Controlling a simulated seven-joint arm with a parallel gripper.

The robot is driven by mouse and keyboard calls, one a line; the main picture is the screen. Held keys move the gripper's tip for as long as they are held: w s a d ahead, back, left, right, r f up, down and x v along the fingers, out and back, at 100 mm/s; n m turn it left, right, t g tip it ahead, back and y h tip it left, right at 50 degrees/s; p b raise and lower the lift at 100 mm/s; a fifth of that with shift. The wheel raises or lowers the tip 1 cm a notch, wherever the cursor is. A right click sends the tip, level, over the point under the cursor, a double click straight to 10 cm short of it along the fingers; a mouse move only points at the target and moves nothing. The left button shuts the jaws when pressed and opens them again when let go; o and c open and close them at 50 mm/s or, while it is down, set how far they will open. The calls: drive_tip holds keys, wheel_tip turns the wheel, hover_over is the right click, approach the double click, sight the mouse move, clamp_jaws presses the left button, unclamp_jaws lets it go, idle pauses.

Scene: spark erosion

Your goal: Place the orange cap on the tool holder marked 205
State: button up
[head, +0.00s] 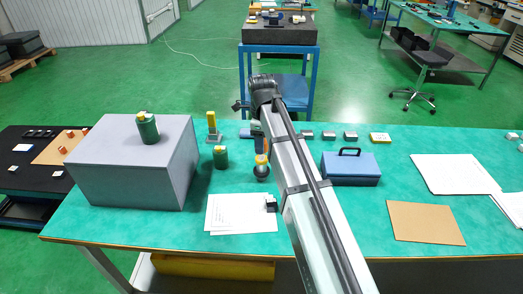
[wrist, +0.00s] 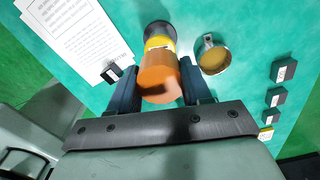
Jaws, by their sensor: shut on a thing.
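My gripper (wrist: 159,70) is shut on the orange cap (wrist: 158,84), which sits between its two fingers in the wrist view. Just beyond the cap, in line with it, is a tool holder with a yellow body (wrist: 160,43) and a dark round base. In the head view this holder (head: 262,172) stands on the green table, with a bit of the orange cap (head: 265,147) just above it beside my arm. I cannot tell whether cap and holder touch. The holder's marking is not readable. Two green holders with yellow tops stand on the grey box (head: 149,130) and table (head: 221,158).
A yellow-topped grey piece (head: 212,128) stands behind. Papers (head: 240,213) lie in front and a blue toolbox (head: 350,168) stands right. Small labelled blocks (wrist: 284,71) line the back.

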sight(262, 158)
drive_tip(key=shift+f, duration=1.8)
drive_tip(key=shift+f, duration=0.15)
drive_tip(key=o, duration=1)
drive_tip(key=shift+o, duration=0.2)
wheel_tip(262, 158, up, 12)
drive_tip(key=shift+r, duration=0.2)
